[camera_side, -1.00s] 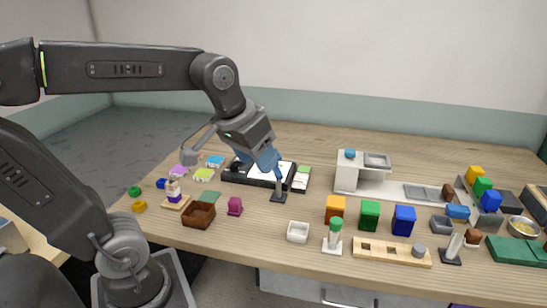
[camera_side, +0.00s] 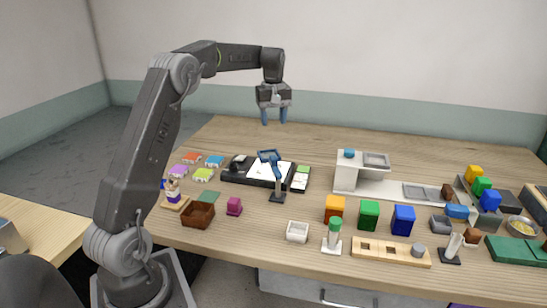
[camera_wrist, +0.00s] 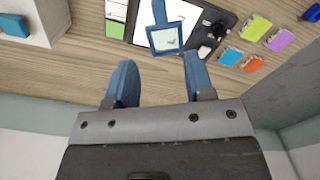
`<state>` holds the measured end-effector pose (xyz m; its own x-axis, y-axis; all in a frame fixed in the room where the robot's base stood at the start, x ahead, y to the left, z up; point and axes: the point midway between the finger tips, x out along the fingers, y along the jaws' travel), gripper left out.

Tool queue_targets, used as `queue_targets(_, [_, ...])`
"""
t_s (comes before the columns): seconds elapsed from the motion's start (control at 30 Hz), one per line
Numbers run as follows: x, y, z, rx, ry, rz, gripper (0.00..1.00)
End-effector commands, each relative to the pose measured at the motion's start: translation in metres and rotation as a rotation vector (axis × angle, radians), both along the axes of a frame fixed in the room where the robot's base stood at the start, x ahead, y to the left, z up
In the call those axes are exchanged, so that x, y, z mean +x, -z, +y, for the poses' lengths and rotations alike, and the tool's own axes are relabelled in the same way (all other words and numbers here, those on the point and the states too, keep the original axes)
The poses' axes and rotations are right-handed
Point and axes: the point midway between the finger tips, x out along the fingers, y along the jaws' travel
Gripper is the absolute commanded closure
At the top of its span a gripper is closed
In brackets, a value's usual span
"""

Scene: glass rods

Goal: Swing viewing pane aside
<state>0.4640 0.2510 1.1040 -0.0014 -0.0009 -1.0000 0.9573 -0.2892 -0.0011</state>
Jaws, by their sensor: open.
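The viewing pane is a blue-framed clear square on an arm (camera_side: 270,156), carried by a dark stand (camera_side: 278,196) on the table. It hangs over a black tray (camera_side: 232,177) with a white sheet. In the wrist view the blue frame (camera_wrist: 165,51) overlaps the sheet's near edge, with the sheet showing through it. My gripper (camera_side: 274,122) is open and empty, high above the table behind the pane and apart from it. In the wrist view its two blue fingers (camera_wrist: 160,62) are spread, with bare wood between them.
A white-and-green card (camera_side: 300,180) lies right of the tray. Coloured tiles (camera_side: 203,175) lie to its left. A white stand (camera_side: 347,177) is to the right, with several coloured bins (camera_side: 369,215) in front. The table behind the tray is clear.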

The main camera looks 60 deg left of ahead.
Motion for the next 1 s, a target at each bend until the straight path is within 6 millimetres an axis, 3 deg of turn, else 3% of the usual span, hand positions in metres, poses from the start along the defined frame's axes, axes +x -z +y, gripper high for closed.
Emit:
queue_targets(0.17, [-0.001,0.024,-0.001,-0.002,0.001,0.003,0.51])
queue_targets(0.6, [-0.001,0.110,-0.001,-0.001,0.003,0.000,0.51])
queue_targets(0.8, [0.000,0.129,-0.001,0.001,0.003,-0.001,0.51])
queue_targets(1.0, [0.000,0.134,-0.001,0.001,0.003,-0.002,0.51])
